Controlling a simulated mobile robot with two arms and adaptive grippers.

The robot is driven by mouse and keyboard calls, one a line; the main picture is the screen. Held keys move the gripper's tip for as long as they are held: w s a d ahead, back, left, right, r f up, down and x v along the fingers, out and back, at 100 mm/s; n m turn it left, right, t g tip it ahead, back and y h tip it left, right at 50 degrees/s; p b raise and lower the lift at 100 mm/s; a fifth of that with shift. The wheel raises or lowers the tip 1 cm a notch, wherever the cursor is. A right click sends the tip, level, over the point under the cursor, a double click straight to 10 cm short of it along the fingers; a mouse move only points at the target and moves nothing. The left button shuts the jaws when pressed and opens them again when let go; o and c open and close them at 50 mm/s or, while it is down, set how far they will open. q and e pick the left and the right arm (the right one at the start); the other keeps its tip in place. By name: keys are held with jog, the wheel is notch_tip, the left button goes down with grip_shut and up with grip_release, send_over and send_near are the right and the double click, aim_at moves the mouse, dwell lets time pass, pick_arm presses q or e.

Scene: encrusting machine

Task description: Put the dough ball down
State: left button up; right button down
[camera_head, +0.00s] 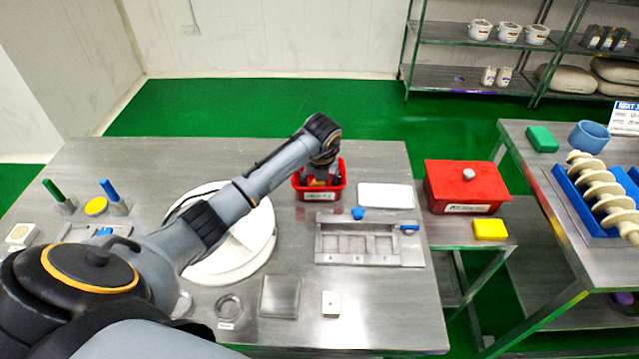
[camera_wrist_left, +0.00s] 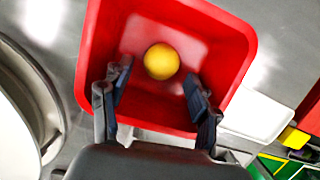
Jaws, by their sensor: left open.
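A yellow dough ball (camera_wrist_left: 161,61) lies inside a red bin (camera_wrist_left: 92,62), near the middle of its floor, in the left wrist view. My left gripper (camera_wrist_left: 156,98) is open, its two fingers apart on the near side of the ball and not closed on it. In the head view the red bin (camera_head: 342,189) stands on the steel table, and my left gripper (camera_head: 321,180) points down into it. The ball is hard to make out there behind the gripper. My right gripper is not in view.
A white round plate (camera_head: 262,240) lies under my left arm. A white board (camera_head: 386,196) and a steel tray (camera_head: 410,249) are right of and in front of the bin. A lidded red box (camera_head: 440,187) stands farther right. Bare table lies behind the bin.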

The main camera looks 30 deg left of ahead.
pick_arm(q)
jog(key=b+v, duration=0.1)
jog(key=v, duration=1)
jog(key=shift+r, duration=0.2)
